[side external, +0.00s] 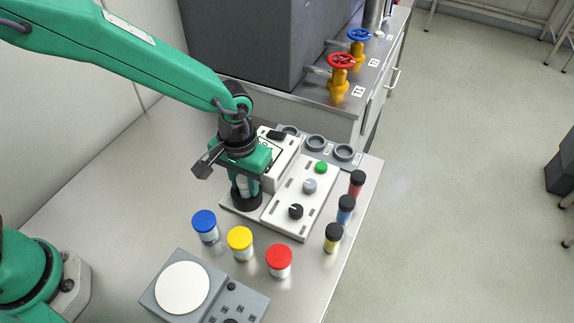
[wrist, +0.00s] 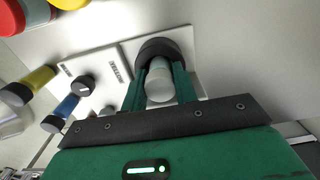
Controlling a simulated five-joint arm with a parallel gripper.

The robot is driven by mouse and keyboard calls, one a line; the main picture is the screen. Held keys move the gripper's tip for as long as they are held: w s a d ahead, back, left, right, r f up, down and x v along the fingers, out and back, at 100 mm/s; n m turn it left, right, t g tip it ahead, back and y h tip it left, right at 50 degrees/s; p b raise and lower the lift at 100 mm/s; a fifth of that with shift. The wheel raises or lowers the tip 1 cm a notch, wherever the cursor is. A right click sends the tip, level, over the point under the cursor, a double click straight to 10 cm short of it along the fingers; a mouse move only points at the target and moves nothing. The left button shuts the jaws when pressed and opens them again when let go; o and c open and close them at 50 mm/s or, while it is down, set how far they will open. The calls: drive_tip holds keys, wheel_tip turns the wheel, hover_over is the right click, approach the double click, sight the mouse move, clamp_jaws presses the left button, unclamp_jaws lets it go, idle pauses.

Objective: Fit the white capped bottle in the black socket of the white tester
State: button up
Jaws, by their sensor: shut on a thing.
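The white tester (side external: 300,200) stands on the bench, with its black socket (side external: 247,200) at its left end. The socket also shows in the wrist view (wrist: 165,46). My gripper (side external: 243,178) points down over the socket, its green fingers (wrist: 160,82) shut on the white capped bottle (wrist: 158,84). The bottle shows as a pale strip (side external: 242,188) between the fingers in the side view. It looks upright and lined up with the socket. Its lower end meets the socket ring in both views; the fingers hide how deep it sits.
Jars with blue (side external: 204,222), yellow (side external: 240,239) and red (side external: 279,261) lids stand in front of the tester. Several black-capped vials (side external: 345,211) line its right side. A grey scale (side external: 183,288) sits nearer. A grey rack with round holes (side external: 315,142) lies behind.

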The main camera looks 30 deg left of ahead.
drive_tip(key=o, duration=1.5)
drive_tip(key=shift+o, duration=0.2)
drive_tip(key=shift+r, duration=0.1)
drive_tip(key=shift+r, duration=3.4)
